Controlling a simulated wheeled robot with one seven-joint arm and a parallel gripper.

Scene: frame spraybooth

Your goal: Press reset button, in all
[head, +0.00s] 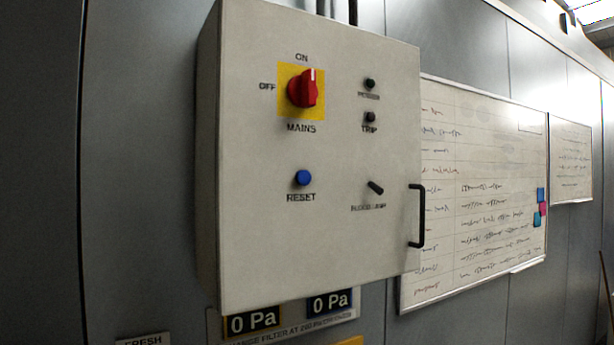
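The blue reset button (303,178) is on the front of a pale grey control box (240,230), above the label RESET. It sticks out a little from the panel. Nothing touches it or covers it. Above it is a red MAINS rotary switch (303,89) on a yellow plate, with its white mark toward ON. My gripper is not in view.
A black handle (417,216) juts from the box's right edge. Gauges reading 0 Pa (254,321) are below. A whiteboard (490,170) hangs behind.

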